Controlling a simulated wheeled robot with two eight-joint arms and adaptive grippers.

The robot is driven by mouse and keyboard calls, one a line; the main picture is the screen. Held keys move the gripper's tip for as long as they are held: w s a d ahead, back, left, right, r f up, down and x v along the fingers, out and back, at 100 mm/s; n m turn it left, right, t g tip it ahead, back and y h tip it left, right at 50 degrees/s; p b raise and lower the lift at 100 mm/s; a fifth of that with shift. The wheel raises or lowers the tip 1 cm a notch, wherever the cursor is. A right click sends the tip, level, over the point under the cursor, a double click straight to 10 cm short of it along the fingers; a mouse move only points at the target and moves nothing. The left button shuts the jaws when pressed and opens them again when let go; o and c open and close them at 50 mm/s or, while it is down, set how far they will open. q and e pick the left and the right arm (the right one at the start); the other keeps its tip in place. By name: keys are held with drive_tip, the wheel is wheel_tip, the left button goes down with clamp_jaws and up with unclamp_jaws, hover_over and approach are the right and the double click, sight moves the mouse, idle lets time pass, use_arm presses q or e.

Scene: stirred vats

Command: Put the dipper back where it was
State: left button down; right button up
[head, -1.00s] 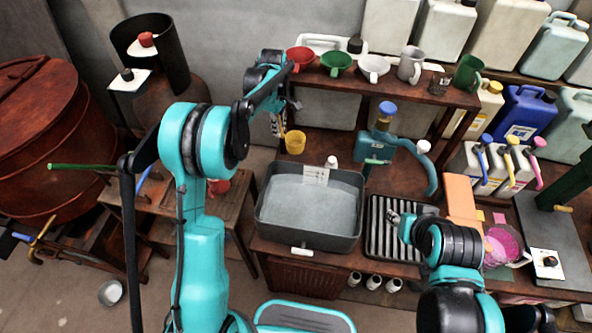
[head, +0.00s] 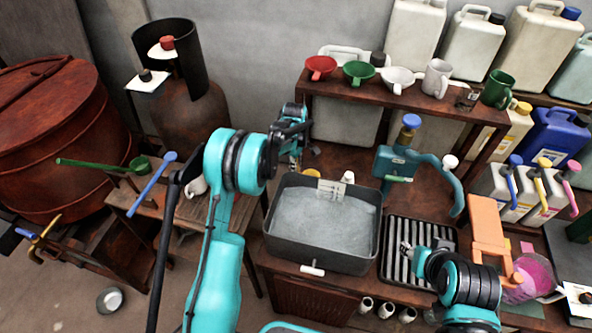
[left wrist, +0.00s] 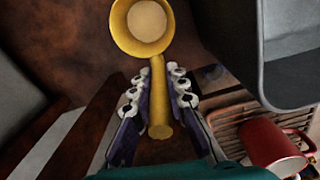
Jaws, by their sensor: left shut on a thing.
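The yellow dipper shows in the left wrist view, with its round bowl (left wrist: 143,24) at the top and its handle (left wrist: 159,118) running down between my fingers. In the head view only a small yellow part (head: 311,173) shows behind the grey vat (head: 322,262). My left gripper (left wrist: 157,94) is shut on the dipper's handle. In the head view my left gripper (head: 296,150) is at the vat's back left corner, below the mug shelf. My right gripper (head: 406,248) is over the black drain rack (head: 392,272), small and partly hidden by its arm.
A green dipper (head: 140,164) and a blue-handled tool (head: 152,183) are at the left by the side table. A red mug (left wrist: 272,145) shows in the left wrist view. A shelf (head: 400,94) with funnels and mugs overhangs the bench.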

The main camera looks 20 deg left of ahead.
use_arm(q)
drive_tip(key=shift+f, duration=0.1)
drive_tip(key=shift+f, duration=0.1)
drive_tip(key=c, duration=1.5)
unclamp_jaws()
